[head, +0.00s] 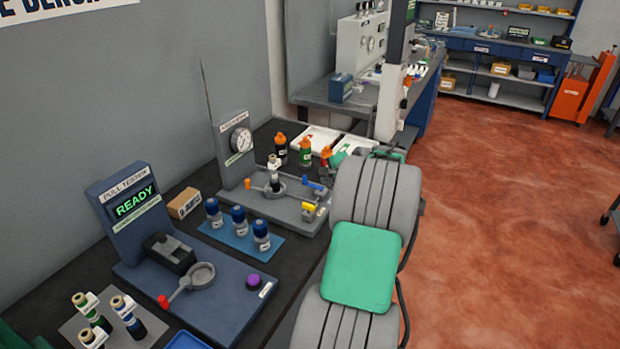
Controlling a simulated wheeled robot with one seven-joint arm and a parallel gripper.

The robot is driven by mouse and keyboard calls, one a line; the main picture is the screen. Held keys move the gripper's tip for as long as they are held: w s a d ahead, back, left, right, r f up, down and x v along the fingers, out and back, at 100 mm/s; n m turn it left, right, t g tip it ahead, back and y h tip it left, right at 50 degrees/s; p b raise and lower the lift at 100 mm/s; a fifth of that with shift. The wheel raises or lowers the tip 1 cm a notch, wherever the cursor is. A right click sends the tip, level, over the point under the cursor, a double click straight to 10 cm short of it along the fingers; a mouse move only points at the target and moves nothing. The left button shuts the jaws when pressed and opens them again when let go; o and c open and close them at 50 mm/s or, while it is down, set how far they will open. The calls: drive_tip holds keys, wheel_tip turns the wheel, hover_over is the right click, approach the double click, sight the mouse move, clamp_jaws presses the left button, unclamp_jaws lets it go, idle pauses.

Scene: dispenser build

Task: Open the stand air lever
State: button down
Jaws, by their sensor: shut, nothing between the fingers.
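The test stand (260,204) is a grey base on the dark bench, with an upright panel and a round dial gauge (241,140). A small bottle (275,179) stands in the ring at its middle. A blue lever (314,186) and a yellow lever (309,207) sit at the stand's right side. An orange-ended bar (248,183) is at its left. The labels are too small to read, so I cannot tell which is the air lever. My grey and green arm rises just right of the stand; my gripper's fingers do not show.
A blue pull tester (205,290) reading READY stands at the front left. Blue-capped bottles (238,220) stand on a blue mat between it and the stand. The red floor to the right is open.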

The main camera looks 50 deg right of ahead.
drive_tip(key=p, duration=0.3)
approach(306, 180)
wheel_tip(306, 180, down, 4)
drive_tip(key=shift+w+r, duration=0.1)
drive_tip(key=shift+w, duration=0.05)
drive_tip(key=w, duration=0.1)
drive_tip(key=w+d+p, duration=0.1)
drive_tip(key=shift+w, duration=0.4)
drive_tip(key=shift+w+d, duration=0.15)
drive_tip(key=shift+w, duration=0.4)
